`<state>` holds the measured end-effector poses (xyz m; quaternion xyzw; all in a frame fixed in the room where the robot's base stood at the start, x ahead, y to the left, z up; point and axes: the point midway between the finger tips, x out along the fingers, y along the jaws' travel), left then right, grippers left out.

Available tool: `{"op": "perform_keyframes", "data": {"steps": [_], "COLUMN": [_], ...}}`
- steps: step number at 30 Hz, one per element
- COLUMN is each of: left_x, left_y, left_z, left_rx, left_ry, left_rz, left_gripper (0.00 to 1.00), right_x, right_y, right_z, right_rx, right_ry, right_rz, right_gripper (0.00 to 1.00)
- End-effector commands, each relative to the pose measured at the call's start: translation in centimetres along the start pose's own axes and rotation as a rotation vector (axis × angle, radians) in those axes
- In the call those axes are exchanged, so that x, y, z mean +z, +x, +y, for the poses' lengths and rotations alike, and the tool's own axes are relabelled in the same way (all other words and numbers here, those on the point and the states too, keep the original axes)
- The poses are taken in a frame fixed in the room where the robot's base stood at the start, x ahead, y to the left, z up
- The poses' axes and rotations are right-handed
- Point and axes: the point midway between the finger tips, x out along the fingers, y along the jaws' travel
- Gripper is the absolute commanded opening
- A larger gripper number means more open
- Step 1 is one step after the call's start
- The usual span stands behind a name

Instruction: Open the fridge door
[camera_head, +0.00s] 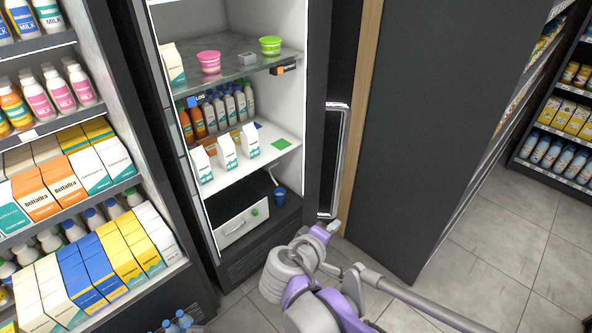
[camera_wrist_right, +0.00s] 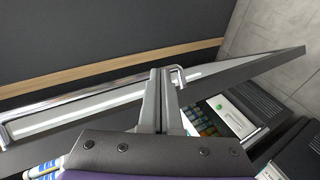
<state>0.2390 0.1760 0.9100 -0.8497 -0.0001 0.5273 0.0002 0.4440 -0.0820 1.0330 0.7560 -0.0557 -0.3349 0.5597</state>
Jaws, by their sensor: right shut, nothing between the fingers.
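The fridge (camera_head: 262,230) stands in the middle of the head view, its lit shelves and drawer visible. The fridge door frame (camera_head: 316,130) is dark, with a long metal handle (camera_head: 344,150) upright on its right side. In the right wrist view the handle (camera_wrist_right: 85,103) runs across the picture, beside a pale strip and the dark frame. My right gripper (camera_head: 332,227) is shut and empty near the handle's lower end. Its fingers (camera_wrist_right: 160,75) overlap the handle near that end; contact is unclear. My left gripper is out of view.
A full dairy shelf (camera_head: 50,135) stands left of the fridge. A wooden strip (camera_head: 361,120) and a dark panel (camera_head: 440,110) stand close to the handle's right. Tiled floor (camera_head: 490,250) is clear at the lower right. Stocked shelving (camera_head: 560,110) stands farther right.

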Motion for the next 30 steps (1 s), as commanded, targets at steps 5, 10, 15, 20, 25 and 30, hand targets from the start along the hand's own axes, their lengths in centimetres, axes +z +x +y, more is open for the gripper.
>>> {"op": "perform_keyframes", "data": {"steps": [5,10,15,20,25,30], "left_x": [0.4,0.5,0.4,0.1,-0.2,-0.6], "left_y": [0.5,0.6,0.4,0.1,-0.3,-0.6], "left_z": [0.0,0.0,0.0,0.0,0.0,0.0], "left_rx": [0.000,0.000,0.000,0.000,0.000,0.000], "left_ry": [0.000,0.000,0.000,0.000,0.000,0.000], "left_rz": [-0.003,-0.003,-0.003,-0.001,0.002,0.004], "left_gripper": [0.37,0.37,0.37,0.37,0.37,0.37], "right_x": [-10.8,-15.3,-16.1,-16.8,-17.7,-17.7], "right_y": [-4.0,-7.1,-6.6,-4.1,-0.8,1.8], "right_z": [0.9,1.1,1.7,3.0,4.5,5.8], "right_rx": [0.279,0.420,0.445,0.444,0.443,0.443], "right_ry": [-0.153,-0.202,-0.208,-0.207,-0.208,-0.208], "right_rz": [0.149,0.219,0.227,0.223,0.223,0.224], "right_gripper": [0.00,0.00,0.00,0.00,0.00,0.00]}}
